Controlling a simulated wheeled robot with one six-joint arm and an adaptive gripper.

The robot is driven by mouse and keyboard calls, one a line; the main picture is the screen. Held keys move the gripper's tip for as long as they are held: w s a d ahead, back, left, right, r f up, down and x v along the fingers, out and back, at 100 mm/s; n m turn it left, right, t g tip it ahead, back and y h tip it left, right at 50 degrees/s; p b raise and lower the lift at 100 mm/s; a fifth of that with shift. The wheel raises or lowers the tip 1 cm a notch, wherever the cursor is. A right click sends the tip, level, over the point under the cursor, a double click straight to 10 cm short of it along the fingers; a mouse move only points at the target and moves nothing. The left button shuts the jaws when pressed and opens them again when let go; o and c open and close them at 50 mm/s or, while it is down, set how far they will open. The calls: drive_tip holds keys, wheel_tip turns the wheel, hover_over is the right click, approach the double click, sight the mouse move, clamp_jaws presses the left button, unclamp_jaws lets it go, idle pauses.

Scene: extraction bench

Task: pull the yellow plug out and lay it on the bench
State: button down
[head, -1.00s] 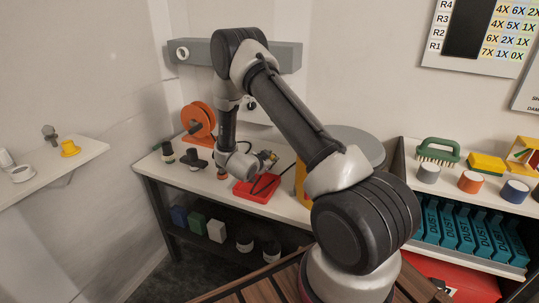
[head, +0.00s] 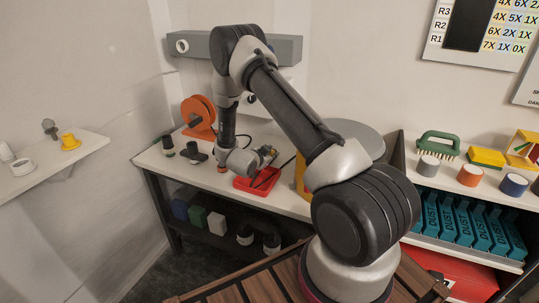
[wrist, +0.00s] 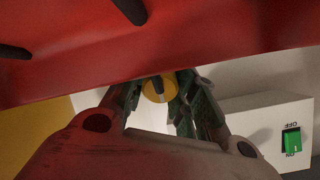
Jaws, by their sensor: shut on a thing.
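My gripper (head: 267,154) is over the bench (head: 224,183), just above the red tray-like piece (head: 243,185). In the wrist view its two dark fingers close on the sides of the yellow plug (wrist: 151,92), a round yellow piece with a dark middle. In the head view the plug is too small to make out clearly at the gripper. I cannot tell whether it still sits in a socket. The red piece also fills the top of the wrist view (wrist: 100,48), close to the fingers.
A white box with a green on/off switch (wrist: 291,141) stands close to the right of the fingers in the wrist view. An orange reel (head: 199,115) and dark-topped items (head: 195,152) stand on the bench's left. A large grey disc (head: 355,138) is behind my arm.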

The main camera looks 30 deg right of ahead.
drive_tip(key=shift+s+f, duration=0.1)
drive_tip(key=shift+f, duration=0.3)
